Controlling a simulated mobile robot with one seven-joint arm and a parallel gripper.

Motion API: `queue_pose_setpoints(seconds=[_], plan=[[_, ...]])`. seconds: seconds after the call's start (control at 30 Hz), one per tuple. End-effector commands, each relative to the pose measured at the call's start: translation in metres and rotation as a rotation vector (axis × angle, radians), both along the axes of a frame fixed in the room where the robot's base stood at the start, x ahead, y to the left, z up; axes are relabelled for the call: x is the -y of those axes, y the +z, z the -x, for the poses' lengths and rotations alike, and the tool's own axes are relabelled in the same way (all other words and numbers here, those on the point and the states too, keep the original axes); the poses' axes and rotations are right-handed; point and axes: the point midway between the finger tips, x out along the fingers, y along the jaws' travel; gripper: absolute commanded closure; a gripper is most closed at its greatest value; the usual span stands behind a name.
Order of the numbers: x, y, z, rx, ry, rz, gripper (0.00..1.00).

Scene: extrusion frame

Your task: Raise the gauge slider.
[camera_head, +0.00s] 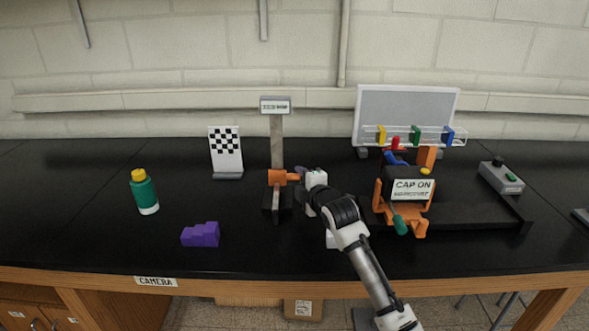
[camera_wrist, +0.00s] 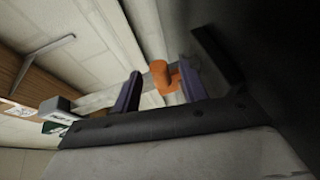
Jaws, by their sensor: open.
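The gauge is an upright grey post (camera_head: 277,142) with a small sign on top and a dark base. Its orange slider (camera_head: 278,178) sits low on the post, just above the base, with a stub pointing right. My gripper (camera_head: 300,174) is at the right end of that stub. In the wrist view the orange slider (camera_wrist: 160,74) shows between my two dark purple fingers, nearer the right one. The fingers (camera_wrist: 160,88) are apart. I cannot tell whether either finger touches the slider.
A checkered card (camera_head: 226,152) stands left of the post. A green bottle (camera_head: 144,192) and a purple stepped block (camera_head: 201,235) are further left. An orange device with a "CAP ON" sign (camera_head: 412,189) stands right of my arm.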

Motion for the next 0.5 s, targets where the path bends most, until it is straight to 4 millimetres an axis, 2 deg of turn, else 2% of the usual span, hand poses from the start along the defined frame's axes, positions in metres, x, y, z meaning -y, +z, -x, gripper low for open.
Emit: queue_pose_setpoints(seconds=[0.2, 0.5], plan=[[-0.014, -0.004, -0.032, -0.001, 0.001, 0.0, 0.57], [-0.019, -0.009, -0.045, 0.001, 0.001, -0.001, 0.57]])
